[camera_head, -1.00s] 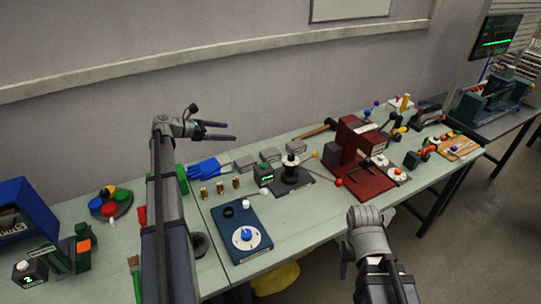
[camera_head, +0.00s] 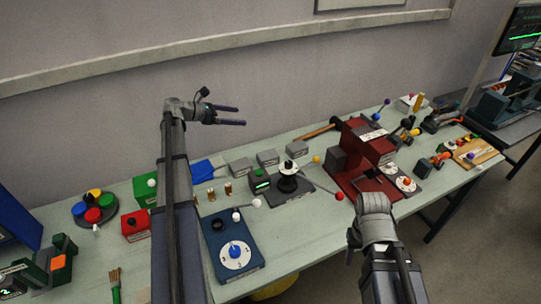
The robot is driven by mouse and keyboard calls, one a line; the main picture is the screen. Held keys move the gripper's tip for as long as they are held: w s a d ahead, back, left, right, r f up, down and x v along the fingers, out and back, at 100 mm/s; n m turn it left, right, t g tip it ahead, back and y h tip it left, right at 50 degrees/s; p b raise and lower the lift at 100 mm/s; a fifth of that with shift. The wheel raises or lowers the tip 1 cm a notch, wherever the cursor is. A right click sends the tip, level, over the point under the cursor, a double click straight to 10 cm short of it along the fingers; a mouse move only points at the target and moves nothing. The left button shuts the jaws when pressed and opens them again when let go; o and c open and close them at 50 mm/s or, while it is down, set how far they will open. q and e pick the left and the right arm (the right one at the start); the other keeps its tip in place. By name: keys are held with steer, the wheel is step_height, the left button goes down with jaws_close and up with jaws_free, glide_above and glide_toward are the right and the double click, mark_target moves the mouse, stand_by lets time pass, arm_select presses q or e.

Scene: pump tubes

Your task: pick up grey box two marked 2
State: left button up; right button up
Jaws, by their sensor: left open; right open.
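Three small grey boxes stand in a row towards the back of the table in the head view: a left one (camera_head: 240,168), a middle one (camera_head: 268,158) and a right one (camera_head: 297,149). Their labels are too small to read, so I cannot tell which is marked 2. My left gripper (camera_head: 240,115) is open and empty, above and behind the row, its fingers pointing right. My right gripper (camera_head: 350,250) is in front of the table's front edge, well apart from the boxes; its fingers are mostly hidden by its own wrist.
Close to the boxes are brass cylinders (camera_head: 228,188), a small green-screen device (camera_head: 261,184) and a black-based lever device (camera_head: 288,184). A red machine (camera_head: 368,150) stands right. A blue dial board (camera_head: 232,250) lies in front. A blue glove (camera_head: 202,170) lies left.

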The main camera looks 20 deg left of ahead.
arm_select(q)
steer(key=shift+f+b, duration=1.25)
steer(key=shift+b, duration=0.05)
steer(key=b, duration=2)
glide_toward(261, 156)
steer(key=shift+s+f, duration=0.35)
steer(key=shift+f, duration=0.25)
arm_select(e)
step_height(261, 156, down, 22)
steer(key=shift+w, duration=0.35)
arm_select(q)
steer(key=shift+x, duration=1.15)
steer(key=shift+w+d, duration=0.55)
steer(key=x, duration=0.1)
steer(key=b+x, duration=0.1)
steer(key=x, duration=0.2)
steer(key=shift+w+r, duration=0.15)
steer(key=shift+r, duration=0.1)
arm_select(e)
steer(key=shift+f, duration=0.95)
